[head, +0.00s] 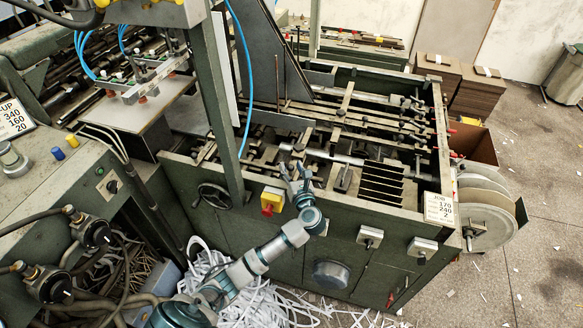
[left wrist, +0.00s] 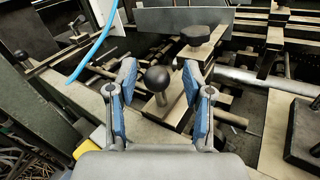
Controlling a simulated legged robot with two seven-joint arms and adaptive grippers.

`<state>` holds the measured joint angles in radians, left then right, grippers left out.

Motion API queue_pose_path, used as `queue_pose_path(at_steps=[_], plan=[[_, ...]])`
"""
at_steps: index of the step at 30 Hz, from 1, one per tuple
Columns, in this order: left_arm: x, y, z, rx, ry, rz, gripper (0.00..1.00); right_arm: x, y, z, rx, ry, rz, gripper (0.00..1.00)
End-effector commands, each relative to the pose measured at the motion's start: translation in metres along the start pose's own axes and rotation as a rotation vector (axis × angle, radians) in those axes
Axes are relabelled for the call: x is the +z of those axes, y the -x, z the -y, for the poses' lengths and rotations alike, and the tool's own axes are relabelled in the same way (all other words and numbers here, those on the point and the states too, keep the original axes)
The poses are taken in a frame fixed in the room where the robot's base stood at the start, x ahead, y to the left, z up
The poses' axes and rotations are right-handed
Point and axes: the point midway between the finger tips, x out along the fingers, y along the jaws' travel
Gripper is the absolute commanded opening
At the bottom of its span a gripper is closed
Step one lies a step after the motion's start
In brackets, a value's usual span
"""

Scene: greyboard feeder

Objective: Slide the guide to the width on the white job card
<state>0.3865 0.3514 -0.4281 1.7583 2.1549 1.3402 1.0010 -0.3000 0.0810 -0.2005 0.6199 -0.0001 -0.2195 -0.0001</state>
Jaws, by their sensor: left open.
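The white job card (head: 439,208) is on the machine's right front corner and reads JOB, 170, 240, 2. My left gripper (head: 297,170) is at the machine's near edge. In the left wrist view the left gripper (left wrist: 158,72) is open, its two blue-padded fingers apart. A black ball knob (left wrist: 157,79) on a short metal post shows between the fingers, with a gap on both sides. Beyond it are a dark clamp knob (left wrist: 195,35) and an upright grey plate (left wrist: 185,20). I cannot tell for sure which part is the guide. My right gripper is not in view.
A red-and-yellow switch (head: 271,201) sits just left of my left arm. A green upright post (head: 217,110) and blue hose (head: 247,80) stand nearby. Bars and rods crowd the machine bed.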

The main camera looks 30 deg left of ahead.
Motion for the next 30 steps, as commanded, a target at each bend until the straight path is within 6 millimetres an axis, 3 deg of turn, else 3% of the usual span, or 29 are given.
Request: queue_pose_path(at_steps=[9,11,15,16,30], plan=[[-0.0003,-0.0035,-0.0002,0.000,0.001,0.000,0.51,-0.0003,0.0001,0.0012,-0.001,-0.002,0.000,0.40],[-0.0003,-0.0034,-0.0002,0.000,0.001,0.000,0.39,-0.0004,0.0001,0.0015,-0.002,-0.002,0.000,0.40],[-0.0003,-0.0033,-0.0002,0.000,0.001,0.000,0.04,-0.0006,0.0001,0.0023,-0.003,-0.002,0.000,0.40],[-0.0003,-0.0033,-0.0002,0.000,0.000,0.000,0.00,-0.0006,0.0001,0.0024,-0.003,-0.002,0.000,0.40],[-0.0004,0.0040,-0.0023,-0.002,0.005,-0.003,0.00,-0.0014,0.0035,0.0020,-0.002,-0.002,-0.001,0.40]])
